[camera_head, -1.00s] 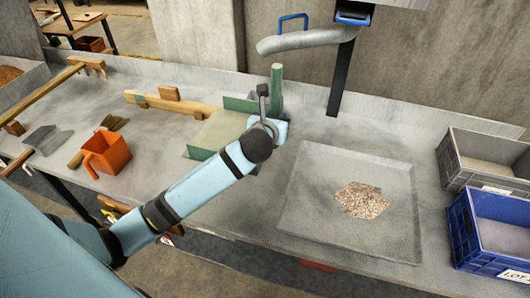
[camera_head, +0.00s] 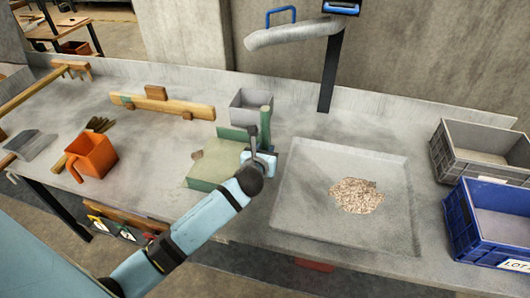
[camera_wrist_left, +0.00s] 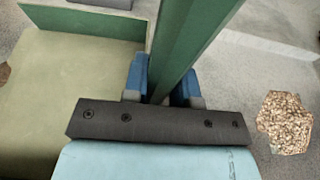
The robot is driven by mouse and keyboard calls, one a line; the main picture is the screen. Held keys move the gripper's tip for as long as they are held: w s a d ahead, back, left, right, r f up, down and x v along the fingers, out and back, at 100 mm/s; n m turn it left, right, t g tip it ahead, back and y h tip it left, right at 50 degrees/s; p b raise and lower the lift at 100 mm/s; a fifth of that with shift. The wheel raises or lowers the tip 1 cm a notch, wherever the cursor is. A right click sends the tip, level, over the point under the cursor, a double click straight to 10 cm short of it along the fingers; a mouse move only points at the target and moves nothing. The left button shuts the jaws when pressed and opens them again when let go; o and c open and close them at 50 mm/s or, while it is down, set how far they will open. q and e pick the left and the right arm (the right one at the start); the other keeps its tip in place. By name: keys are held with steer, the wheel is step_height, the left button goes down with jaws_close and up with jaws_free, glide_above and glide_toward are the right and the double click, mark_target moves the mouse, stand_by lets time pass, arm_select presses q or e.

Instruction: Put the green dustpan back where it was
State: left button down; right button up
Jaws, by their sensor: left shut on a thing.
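The green dustpan (camera_head: 212,172) has a pale green flat pan, a darker green back wall and an upright green handle (camera_head: 265,128). It is on or just above the grey table, left of the grain tray; I cannot tell if it touches. My left gripper (camera_head: 262,150) is shut on the handle. In the left wrist view the blue fingers of the left gripper (camera_wrist_left: 162,82) sit on both sides of the handle (camera_wrist_left: 190,45), with the pan (camera_wrist_left: 60,100) to the left. My right gripper is not in view.
A grey tray (camera_head: 300,205) with a grain pile (camera_head: 356,195) lies to the right. A grey box (camera_head: 250,98) stands behind the dustpan. Grey (camera_head: 470,150) and blue (camera_head: 490,225) crates stand at right.

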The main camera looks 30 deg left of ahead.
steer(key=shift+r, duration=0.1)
arm_select(q)
steer(key=c, duration=0.9)
jaws_free()
steer(key=shift+f, duration=0.1)
steer(key=p+v, duration=0.1)
steer(key=v, duration=1.1)
steer(key=shift+d+p, duration=0.1)
steer(key=shift+p, duration=0.25)
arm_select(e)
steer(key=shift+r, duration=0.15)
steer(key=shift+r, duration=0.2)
